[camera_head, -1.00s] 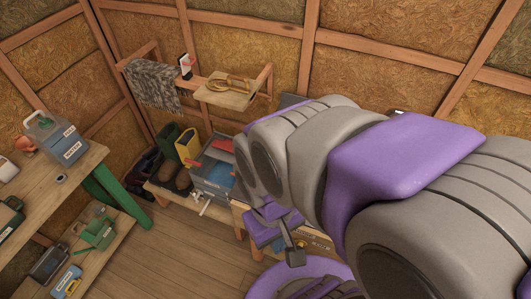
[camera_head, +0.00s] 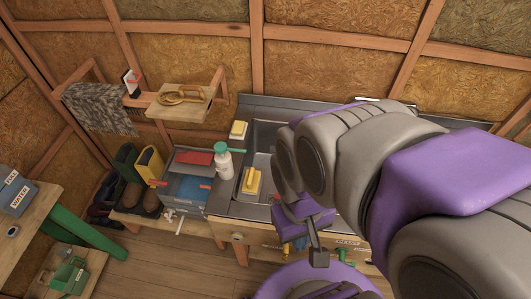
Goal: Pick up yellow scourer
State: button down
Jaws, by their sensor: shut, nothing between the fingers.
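Two yellow items lie by the sink (camera_head: 262,134), and I cannot tell for sure which is the scourer. A yellow block with a pale base (camera_head: 250,182) lies at the sink's front left. A smaller pale-yellow block (camera_head: 238,130) lies on the back left rim. My gripper (camera_head: 318,258) hangs below my arm at the sink's front edge, right of and nearer than both blocks. It is shut and empty. My arm hides the right part of the sink.
A white bottle with a green top (camera_head: 223,162) stands left of the sink. A grey-blue box (camera_head: 188,190) and boots (camera_head: 130,190) are farther left. A wooden shelf (camera_head: 178,108) is on the wall above. Open floor (camera_head: 170,265) lies at front left.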

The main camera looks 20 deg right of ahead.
aim_at(251, 184)
jog(key=z, duration=2.2)
jog(key=u, duration=2.2)
jog(key=i+j+z, duration=0.1)
jog(key=j+z, duration=0.35)
jog(key=j, duration=0.15)
jog(key=j+z, duration=0.5)
jog(key=k+j, duration=0.05)
jog(key=j, duration=0.05)
